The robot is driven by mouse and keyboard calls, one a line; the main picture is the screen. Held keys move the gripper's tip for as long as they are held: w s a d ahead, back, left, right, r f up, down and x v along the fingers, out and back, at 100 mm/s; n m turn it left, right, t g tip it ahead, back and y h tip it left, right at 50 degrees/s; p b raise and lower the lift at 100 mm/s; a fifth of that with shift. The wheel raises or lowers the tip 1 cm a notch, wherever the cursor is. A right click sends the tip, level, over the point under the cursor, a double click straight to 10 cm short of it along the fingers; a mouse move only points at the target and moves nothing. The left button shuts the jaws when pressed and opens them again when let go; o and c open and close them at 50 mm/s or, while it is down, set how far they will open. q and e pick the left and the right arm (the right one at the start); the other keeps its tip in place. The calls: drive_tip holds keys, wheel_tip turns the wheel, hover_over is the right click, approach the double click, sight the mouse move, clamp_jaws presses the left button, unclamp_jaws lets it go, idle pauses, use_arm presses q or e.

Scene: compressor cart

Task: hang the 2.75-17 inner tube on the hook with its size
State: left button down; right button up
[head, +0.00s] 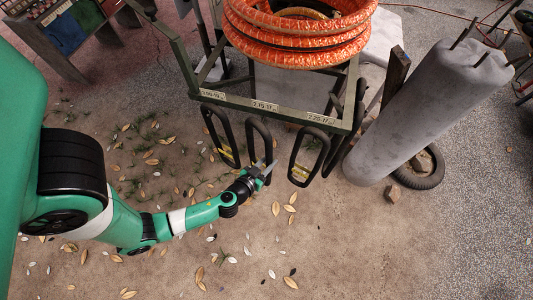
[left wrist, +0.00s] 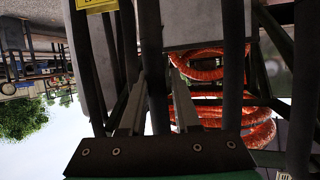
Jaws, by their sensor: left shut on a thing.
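My left gripper (head: 264,174) is shut on a black looped inner tube (head: 249,137) at its lower end, in front of the rack. In the left wrist view a dark tube strand (left wrist: 153,65) runs between the fingers (left wrist: 157,110). The held tube's upper end is just below the middle size label (head: 265,106); whether a hook carries it is hidden. Other black tubes with yellow tags hang at the left (head: 209,128) and right (head: 293,151). The left (head: 213,95) and right (head: 321,119) labels are small; I cannot read the sizes surely. My right gripper is out of view.
Orange coiled hose (head: 298,48) lies on top of the green metal rack (head: 178,62). The leaf-strewn ground in front is open.

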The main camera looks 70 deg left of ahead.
use_arm(q)
drive_tip(key=shift+w+a+f+b, duration=0.55)
drive_tip(key=shift+a+f, duration=0.15)
drive_tip(key=shift+a, duration=0.2)
drive_tip(key=shift+w+a+f+b, duration=0.55)
drive_tip(key=shift+a+f, duration=0.15)
drive_tip(key=shift+a, duration=0.2)
drive_tip(key=c, duration=0.6)
unclamp_jaws()
drive_tip(key=shift+o, duration=0.3)
